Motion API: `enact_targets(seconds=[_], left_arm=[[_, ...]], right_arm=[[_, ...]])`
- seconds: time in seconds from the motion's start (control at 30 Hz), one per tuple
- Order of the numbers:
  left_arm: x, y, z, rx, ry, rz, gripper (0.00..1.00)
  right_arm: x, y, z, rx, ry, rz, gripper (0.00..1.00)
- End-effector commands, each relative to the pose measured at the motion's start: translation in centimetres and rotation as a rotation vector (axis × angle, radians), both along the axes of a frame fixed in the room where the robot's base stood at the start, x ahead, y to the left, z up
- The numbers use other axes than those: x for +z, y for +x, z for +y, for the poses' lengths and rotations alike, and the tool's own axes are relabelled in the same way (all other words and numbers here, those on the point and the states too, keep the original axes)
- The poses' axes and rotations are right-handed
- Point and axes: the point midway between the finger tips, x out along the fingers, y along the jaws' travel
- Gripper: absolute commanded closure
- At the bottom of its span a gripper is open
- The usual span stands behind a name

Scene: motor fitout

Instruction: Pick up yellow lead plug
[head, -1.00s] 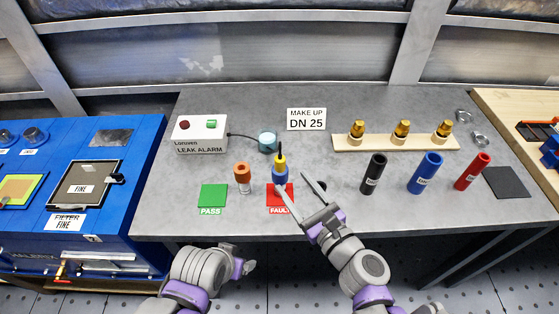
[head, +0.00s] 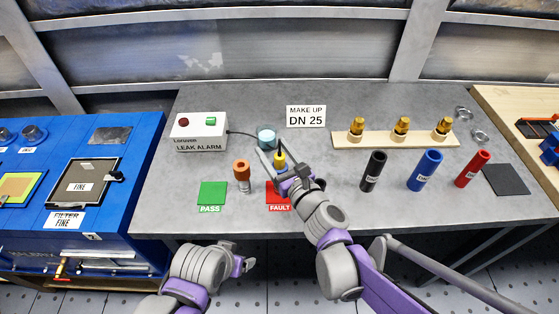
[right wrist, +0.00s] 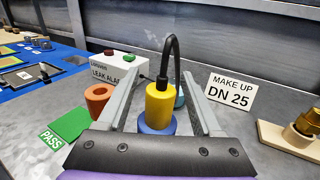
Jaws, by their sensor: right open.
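The yellow lead plug (head: 280,158) stands upright with a black lead curving from its top. In the right wrist view the yellow plug (right wrist: 160,104) sits on a blue round piece (right wrist: 157,127). My right gripper (head: 276,150) is open, with one finger on each side of the yellow plug; in the right wrist view the gripper (right wrist: 160,88) frames the plug with gaps beside it. The blue piece is mostly hidden by the gripper in the head view. My left gripper (head: 247,263) is low at the table's front edge, and its jaws are not clear.
The red FAULT mat (head: 273,198) and green PASS mat (head: 212,194) lie in front. The leak alarm box (head: 200,133) and a teal-topped cup (head: 266,136) stand behind. Black, blue and red cylinders stand right.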

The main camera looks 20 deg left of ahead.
Motion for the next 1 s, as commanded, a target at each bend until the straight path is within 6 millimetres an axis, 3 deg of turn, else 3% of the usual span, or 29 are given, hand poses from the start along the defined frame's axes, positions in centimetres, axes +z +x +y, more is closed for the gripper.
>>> enact_targets(seconds=[0.27, 0.63, 1.0], left_arm=[[0.01, 0.0, 0.0, 0.0, 0.0, 0.0, 0.2], [0.01, 0.0, 0.0, 0.0, 0.0, 0.0, 0.2], [0.06, 0.01, 0.0, 0.0, 0.0, 0.0, 0.2]], right_arm=[[-0.01, 0.28, 0.25, 0.0, -0.001, -0.001, 0.33], [-0.01, 0.26, 0.22, 0.0, -0.001, -0.001, 1.0], [0.19, 0.26, 0.22, 0.0, -0.001, -0.001, 1.0]])
